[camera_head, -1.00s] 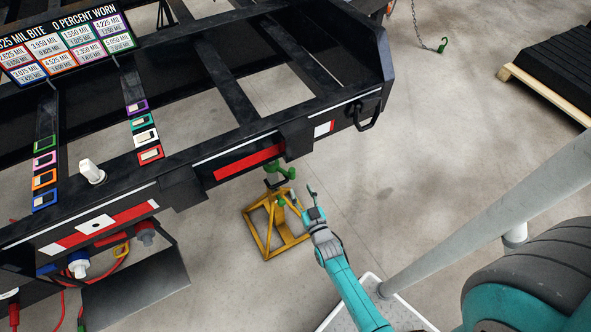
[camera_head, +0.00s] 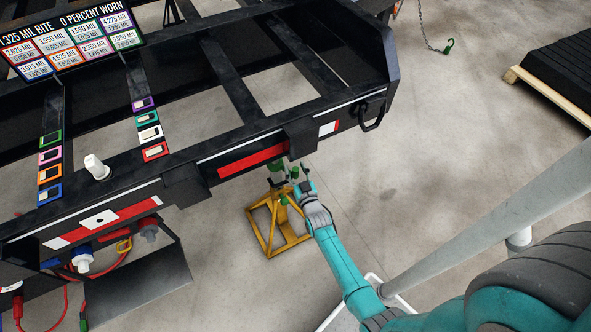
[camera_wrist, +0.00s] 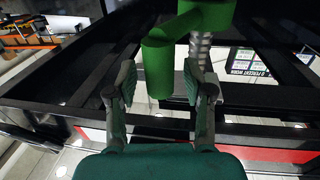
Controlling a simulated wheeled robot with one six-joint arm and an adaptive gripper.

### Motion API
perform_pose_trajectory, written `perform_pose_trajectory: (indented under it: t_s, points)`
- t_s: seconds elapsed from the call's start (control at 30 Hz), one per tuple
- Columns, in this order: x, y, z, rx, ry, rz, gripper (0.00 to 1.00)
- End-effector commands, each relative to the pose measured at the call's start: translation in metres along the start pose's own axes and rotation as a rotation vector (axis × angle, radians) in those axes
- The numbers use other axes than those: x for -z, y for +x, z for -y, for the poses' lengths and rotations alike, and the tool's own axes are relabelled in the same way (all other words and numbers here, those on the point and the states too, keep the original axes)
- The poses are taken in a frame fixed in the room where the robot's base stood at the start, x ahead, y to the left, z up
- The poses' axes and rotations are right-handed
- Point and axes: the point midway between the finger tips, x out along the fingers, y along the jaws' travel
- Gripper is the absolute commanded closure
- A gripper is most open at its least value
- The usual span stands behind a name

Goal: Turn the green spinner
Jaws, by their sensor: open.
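The green spinner (camera_head: 294,173) is at the top of a yellow stand (camera_head: 254,229), below the rear edge of the black trailer frame in the head view. In the wrist view, a green cylinder of the spinner (camera_wrist: 158,70) hangs between my fingers, with a green block (camera_wrist: 207,14) above it and a grey threaded screw beside it. My gripper (camera_wrist: 158,84) is open, one finger on each side of the cylinder. I cannot tell whether either finger touches it. In the head view my gripper (camera_head: 304,183) is right beside the spinner, and its fingertips are hard to make out.
The black trailer frame (camera_head: 240,150) with its red and white strips is just above and left of the stand. A sign board (camera_head: 70,40) and coloured tags sit on it. Dark stacked beams on a pallet (camera_head: 560,95) lie at right. The concrete floor between is clear.

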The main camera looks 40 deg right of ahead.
Motion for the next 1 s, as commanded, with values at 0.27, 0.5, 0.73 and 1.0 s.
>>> perform_pose_trajectory:
  t_s: [0.27, 0.5, 0.73, 1.0]
  points:
    - [0.0001, -0.0002, 0.0, 0.0, 0.0, 0.0, 1.0]
    - [0.0002, -0.0002, 0.0001, 0.0, 0.0, 0.0, 1.0]
    - [0.0003, -0.0002, -0.0002, 0.0, 0.0, -0.001, 1.0]
    - [0.0005, -0.0003, -0.0009, -0.001, 0.0, -0.001, 1.0]
